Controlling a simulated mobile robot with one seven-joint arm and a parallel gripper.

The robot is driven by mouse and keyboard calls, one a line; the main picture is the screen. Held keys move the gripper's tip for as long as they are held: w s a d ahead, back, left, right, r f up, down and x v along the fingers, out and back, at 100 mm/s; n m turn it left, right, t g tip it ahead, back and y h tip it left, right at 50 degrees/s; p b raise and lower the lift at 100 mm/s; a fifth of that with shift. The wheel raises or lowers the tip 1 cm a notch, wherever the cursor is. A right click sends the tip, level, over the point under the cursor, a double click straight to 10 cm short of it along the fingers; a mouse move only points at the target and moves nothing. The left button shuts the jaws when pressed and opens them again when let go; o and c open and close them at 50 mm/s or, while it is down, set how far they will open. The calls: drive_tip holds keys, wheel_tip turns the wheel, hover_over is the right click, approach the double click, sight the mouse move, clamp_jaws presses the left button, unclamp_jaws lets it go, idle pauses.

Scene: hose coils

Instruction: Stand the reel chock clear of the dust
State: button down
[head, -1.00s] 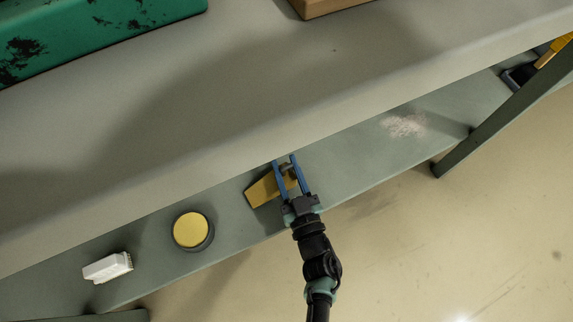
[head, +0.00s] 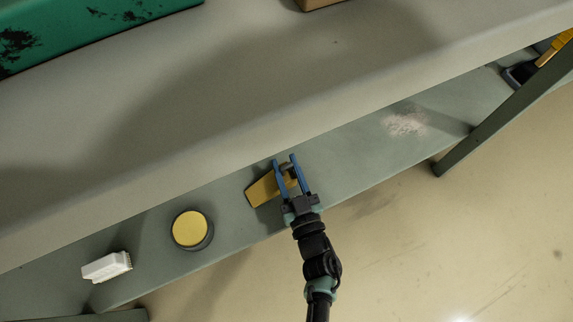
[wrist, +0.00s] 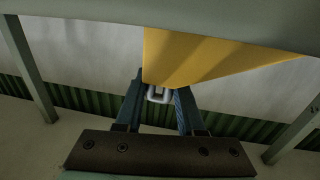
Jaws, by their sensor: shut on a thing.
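The reel chock is a yellow wedge (head: 263,190) at the lower shelf (head: 345,160), just under the front edge of the bench top. My gripper (head: 284,159) reaches in from the front with its blue fingers around a small grey part at the chock's right end. In the wrist view the chock (wrist: 200,58) shows above the fingers, and the pale grey loop (wrist: 160,94) sits between the fingertips (wrist: 160,88). I cannot tell whether the chock touches the shelf. The dust is a pale patch (head: 404,124) on the shelf, to the right of the chock and apart from it.
A round yellow-topped tin (head: 190,229) and a white block (head: 106,267) stand on the shelf to the left. A dark and yellow object (head: 545,62) lies at the far right by a leg (head: 500,115). The bench top (head: 250,90) overhangs the shelf.

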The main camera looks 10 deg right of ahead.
drive_tip(key=shift+f, duration=0.25)
idle(0.4)
drive_tip(key=shift+c, duration=2.2)
unclamp_jaws()
drive_tip(key=shift+s, duration=0.1)
drive_tip(key=shift+s+d+p, duration=0.25)
drive_tip(key=shift+s, duration=1.05)
drive_tip(key=shift+s+d+p, duration=0.2)
drive_tip(key=shift+s+p, duration=0.1)
drive_tip(key=shift+s, duration=0.95)
drive_tip(key=shift+s+d+p, duration=0.25)
drive_tip(key=shift+s, duration=1.05)
drive_tip(key=s+d+p, duration=0.2)
drive_tip(key=s+p, duration=0.1)
drive_tip(key=s, duration=0.9)
drive_tip(key=shift+s+d, duration=0.2)
drive_tip(key=shift+s, duration=0.2)
